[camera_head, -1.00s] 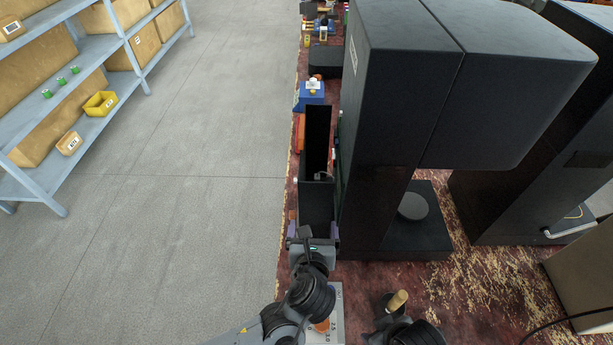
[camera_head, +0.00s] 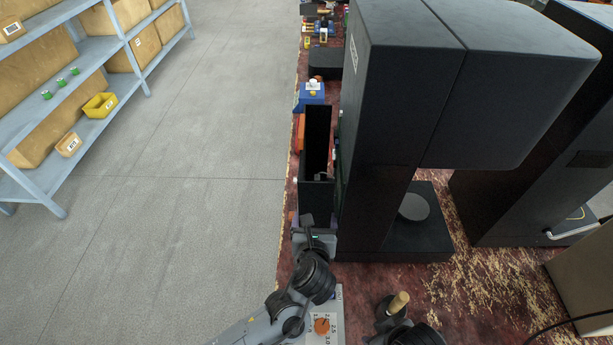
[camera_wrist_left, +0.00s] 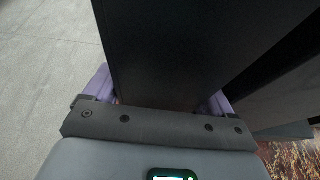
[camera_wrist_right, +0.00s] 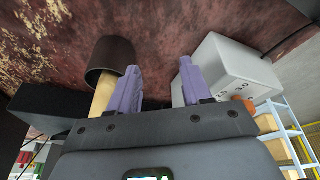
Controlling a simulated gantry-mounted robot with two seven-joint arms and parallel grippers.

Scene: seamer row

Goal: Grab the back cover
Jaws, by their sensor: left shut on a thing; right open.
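The back cover (camera_head: 317,197) is a tall, narrow black open shell, standing beside the large black machine's left side in the head view. My left gripper (camera_head: 315,223) is at its near end. In the left wrist view the cover's dark panel (camera_wrist_left: 185,50) lies between the purple fingers, and the gripper is shut on it. I cannot tell whether the cover touches the machine. My right gripper (camera_wrist_right: 158,78) is open, with nothing seen between its fingers, near the front of the bench. A wooden-handled tool (camera_wrist_right: 103,90) is close beside one finger.
The black machine (camera_head: 385,130) stands just right of the cover. A grey box with an orange dial (camera_head: 322,326) and the wooden-handled tool (camera_head: 397,302) are at the near bench edge. Blue and orange items lie behind the cover. Open floor (camera_head: 190,220) is left, with a shelf (camera_head: 125,40) beyond.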

